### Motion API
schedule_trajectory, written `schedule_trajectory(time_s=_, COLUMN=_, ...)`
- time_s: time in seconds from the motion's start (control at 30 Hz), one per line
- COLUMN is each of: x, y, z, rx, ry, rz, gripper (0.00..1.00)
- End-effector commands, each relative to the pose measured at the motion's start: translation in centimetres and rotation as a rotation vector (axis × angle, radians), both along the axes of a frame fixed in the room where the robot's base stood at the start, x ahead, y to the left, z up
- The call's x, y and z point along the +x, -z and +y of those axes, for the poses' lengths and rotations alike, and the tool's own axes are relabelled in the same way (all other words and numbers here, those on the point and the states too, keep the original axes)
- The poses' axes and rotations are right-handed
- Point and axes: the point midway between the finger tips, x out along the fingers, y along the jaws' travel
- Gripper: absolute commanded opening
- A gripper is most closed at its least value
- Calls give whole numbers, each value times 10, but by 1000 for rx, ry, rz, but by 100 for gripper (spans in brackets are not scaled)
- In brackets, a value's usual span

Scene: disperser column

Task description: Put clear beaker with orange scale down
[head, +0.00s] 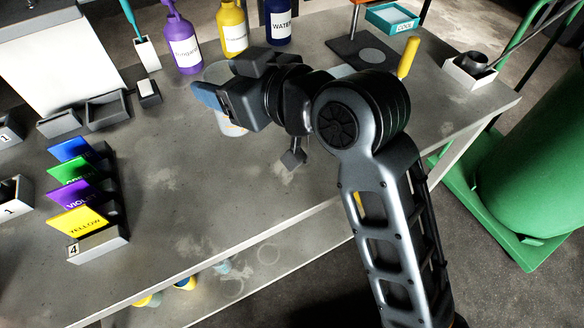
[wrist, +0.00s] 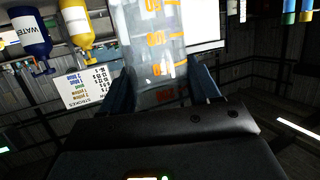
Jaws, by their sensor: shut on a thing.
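The clear beaker with the orange scale (wrist: 150,45) stands between my fingers in the wrist view, its orange marks and numbers facing the camera. My gripper (wrist: 162,92) is shut on it, one blue finger on each side. In the head view my gripper (head: 212,98) is above the left-middle part of the grey table (head: 180,215).
Purple (head: 183,45), yellow (head: 233,30) and blue (head: 278,22) bottles stand behind the gripper. A dark plate (head: 370,57) and a yellow-handled object (head: 408,57) are to the right. Coloured cards in a holder (head: 98,245) stand at left. The table's front middle is clear.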

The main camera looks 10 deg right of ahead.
Motion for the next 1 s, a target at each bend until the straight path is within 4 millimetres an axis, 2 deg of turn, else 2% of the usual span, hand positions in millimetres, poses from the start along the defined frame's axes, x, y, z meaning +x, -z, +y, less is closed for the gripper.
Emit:
schedule_trajectory(time_s=0.13, x=-6, y=12, z=11, rx=0, ry=-25, rz=2, gripper=21)
schedule_trajectory(time_s=0.3, x=-6, y=43, z=11, rx=-2, ry=-25, rz=5, gripper=21)
schedule_trajectory(time_s=0.57, x=-5, y=66, z=10, rx=-1, ry=-23, rz=1, gripper=21)
schedule_trajectory(time_s=0.8, x=-5, y=96, z=10, rx=-1, ry=-23, rz=1, gripper=21)
schedule_trajectory(time_s=1.0, x=-5, y=100, z=10, rx=0, ry=-22, rz=-1, gripper=21)
